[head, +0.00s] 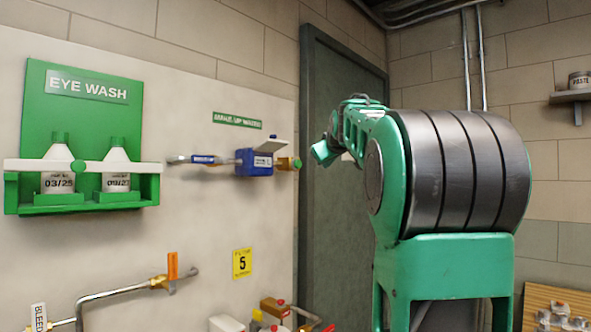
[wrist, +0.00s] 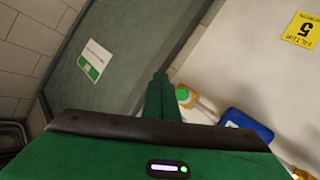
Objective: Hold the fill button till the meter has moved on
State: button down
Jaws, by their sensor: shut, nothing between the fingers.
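The meter is a blue box (head: 254,162) with a raised lid on the wall pipe under a green "make up water" sign. It shows in part in the wrist view (wrist: 246,126). Its reading is not legible. A round green button (head: 297,163) sits on the brass fitting at the pipe's right end; it is probably the fill button. In the wrist view the green button (wrist: 183,93) is just right of my fingertips. My gripper (wrist: 160,78) is shut and empty. In the head view my gripper (head: 322,153) is right of the button with a visible gap.
An eye wash station (head: 83,140) hangs at the left. Below are a pipe with an orange-handled valve (head: 172,268) and a yellow "5" sign (head: 242,263). A dark door (head: 335,220) stands behind my arm. A shelf (head: 573,97) is at the far right.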

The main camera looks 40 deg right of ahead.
jog(key=w, duration=0.8)
jog(key=shift+w+a, duration=0.3)
jog(key=shift+a, duration=0.05)
jog(key=shift+w, duration=0.85)
dwell(3.2)
jog(key=shift+s, duration=0.95)
jog(key=shift+s+d, duration=0.2)
jog(key=shift+s, duration=2.3)
